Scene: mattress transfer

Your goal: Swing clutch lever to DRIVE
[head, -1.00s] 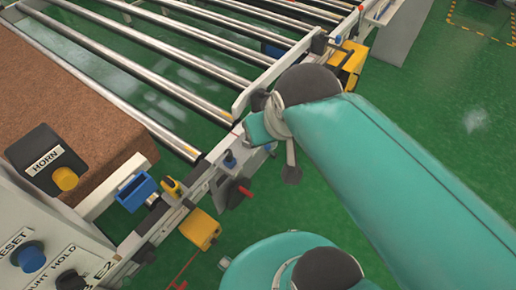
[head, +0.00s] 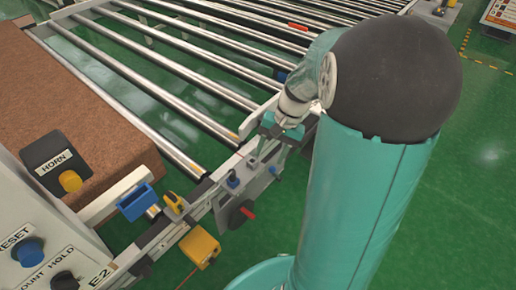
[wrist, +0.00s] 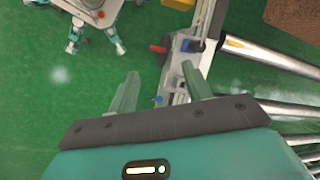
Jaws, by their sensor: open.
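My gripper (head: 276,140) is open above the inner corner of the roller conveyor frame, next to a grey control plate (head: 262,180). In the wrist view my two teal fingers (wrist: 160,76) are spread apart with nothing clamped between them. The plate carries a blue knob (head: 232,179) and a dark disc with a red handle (head: 242,214). The red handle (wrist: 158,48) lies beyond the fingertips in the wrist view, and a small blue tip (wrist: 158,100) shows between the fingers. I cannot tell which part is the clutch lever; no DRIVE mark is legible.
A brown mattress-like block (head: 90,110) lies at left, beside a HORN box (head: 57,165) and a RESET panel (head: 30,262). A blue bracket (head: 136,202) and a yellow box (head: 200,246) sit along the rail.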

